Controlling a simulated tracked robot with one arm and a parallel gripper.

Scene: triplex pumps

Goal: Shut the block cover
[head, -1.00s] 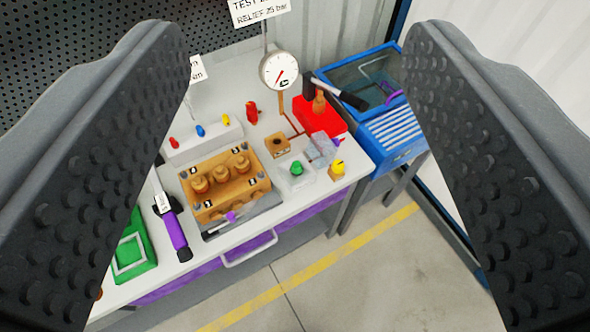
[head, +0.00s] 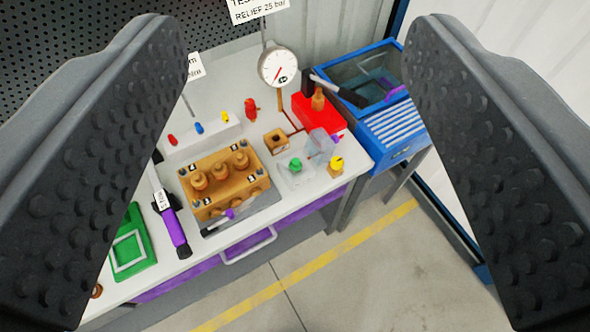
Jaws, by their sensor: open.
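A clear cover (head: 321,145) stands raised on the right part of the bench, with a small purple piece beside its upper edge. Just left of it is a clear low box (head: 293,173) with a green knob (head: 295,164) in it. The cover looks open, tilted up at the box's right side; its hinge is too small to make out. My gripper (head: 292,170) is open and empty. Its two dark studded fingers frame the view at left and right, well above the bench and apart from the cover.
A brass pump block (head: 222,180) stands left of the box. A yellow-knobbed fitting (head: 336,168) is close to the cover's right. A red box (head: 318,110) and a dial gauge (head: 279,68) stand behind. A blue bin (head: 362,75) is at the right. Open floor lies in front.

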